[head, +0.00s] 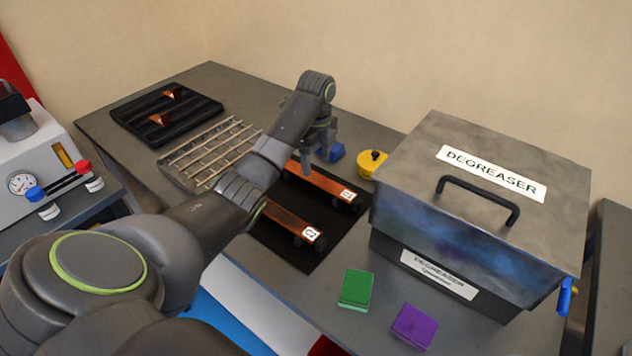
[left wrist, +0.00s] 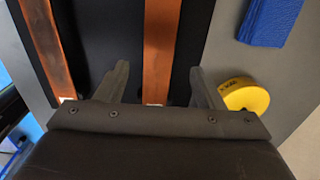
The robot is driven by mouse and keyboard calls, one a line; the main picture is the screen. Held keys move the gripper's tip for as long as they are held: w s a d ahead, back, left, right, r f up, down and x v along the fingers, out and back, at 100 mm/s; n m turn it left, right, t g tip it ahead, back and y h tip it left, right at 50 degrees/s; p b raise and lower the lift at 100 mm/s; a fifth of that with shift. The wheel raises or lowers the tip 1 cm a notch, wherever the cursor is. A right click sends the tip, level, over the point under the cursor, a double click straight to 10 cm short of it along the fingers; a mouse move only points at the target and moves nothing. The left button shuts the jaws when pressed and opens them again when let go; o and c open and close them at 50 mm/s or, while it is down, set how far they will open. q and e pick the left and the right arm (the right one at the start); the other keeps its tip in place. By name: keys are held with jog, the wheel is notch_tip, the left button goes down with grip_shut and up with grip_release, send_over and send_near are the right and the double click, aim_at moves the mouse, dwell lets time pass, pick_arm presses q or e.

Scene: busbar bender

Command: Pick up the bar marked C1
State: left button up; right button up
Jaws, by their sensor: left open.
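Two copper bars lie on a black mat (head: 312,258) in the middle of the table. The far bar (head: 325,183) has a white tag that looks like C1, though it is small. The near bar (head: 290,222) has a tag that looks like C2. My left gripper (head: 318,155) is over the far bar, open and empty. In the left wrist view, the open fingers (left wrist: 160,80) stand on either side of the far bar (left wrist: 160,45), with gaps to both sides. The near bar (left wrist: 45,40) lies left of them. My right gripper is not in view.
A grey degreaser box (head: 470,215) with a handled lid stands right of the mat. A yellow round item (head: 371,163) and blue item (head: 337,152) lie behind the bars. A wire rack (head: 210,150) is left; green (head: 356,288) and purple (head: 414,325) blocks lie in front.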

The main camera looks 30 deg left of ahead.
aim_at(316, 178)
pick_arm(q)
jog(key=shift+s+f, duration=0.1)
jog(key=shift+f, duration=1.9)
jog(key=shift+r, duration=0.1)
grip_shut()
